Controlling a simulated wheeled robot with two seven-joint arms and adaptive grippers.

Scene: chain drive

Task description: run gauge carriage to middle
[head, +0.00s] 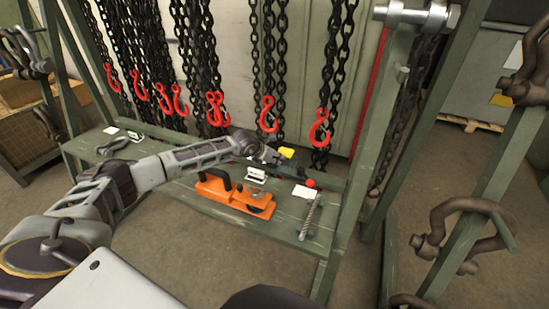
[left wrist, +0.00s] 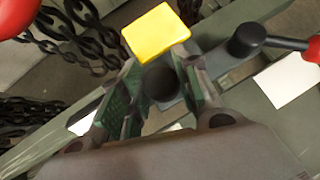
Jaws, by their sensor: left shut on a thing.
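My left gripper (head: 272,157) reaches over the green bench (head: 335,215) to its back edge. In the left wrist view its two green-padded fingers (left wrist: 163,92) are on either side of a black round knob (left wrist: 160,82), and they are shut on it. The knob seems to belong to the gauge carriage; the body beneath is mostly hidden by the fingers. A yellow plate (left wrist: 157,32) is just beyond the knob, and it also shows in the head view (head: 287,152). A grey rail (left wrist: 225,62) runs beside it, with a second black knob (left wrist: 245,40). My right gripper is not in view.
An orange tool (head: 235,195) with a black handle lies on the bench, with a white card (head: 304,192) and a metal rod (head: 310,217) to its right. A red ball end (head: 310,183) is near the card. Black chains with red hooks (head: 268,115) hang behind.

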